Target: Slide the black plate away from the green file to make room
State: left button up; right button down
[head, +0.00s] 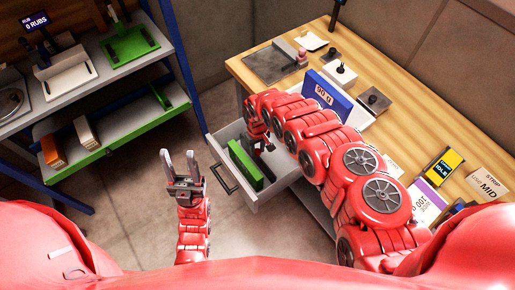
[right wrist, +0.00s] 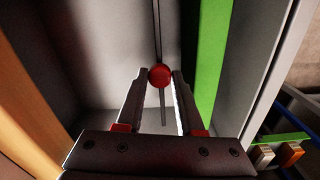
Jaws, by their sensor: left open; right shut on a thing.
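The green file (head: 245,165) stands upright in the open grey drawer (head: 277,186). In the right wrist view the green file (right wrist: 212,58) is to the right of the plate, with a narrow gap between. The black plate (right wrist: 157,35) shows there edge-on as a thin dark upright with a red knob (right wrist: 160,76). My right gripper (right wrist: 159,78) is shut on the knob. In the head view my right gripper (head: 264,147) is down in the drawer beside the file, and the plate is hard to make out. My left gripper (head: 182,160) is open and empty, left of the drawer.
The wooden bench (head: 400,110) above the drawer carries a blue sign (head: 327,96), a yellow device (head: 443,168) and small blocks. A shelf rack (head: 85,75) stands at left. Floor is clear between rack and drawer. The drawer has bare floor left of the plate in the wrist view.

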jog(key=shift+w, duration=0.1)
dwell(0.5)
jog(key=w+d+b, duration=0.4)
jog(key=d, duration=0.2)
jog(key=shift+w+d+b, duration=0.25)
jog(key=shift+w+b, duration=0.05)
jog(key=shift+b, duration=0.1)
jog(key=c, duration=0.5)
grip_release()
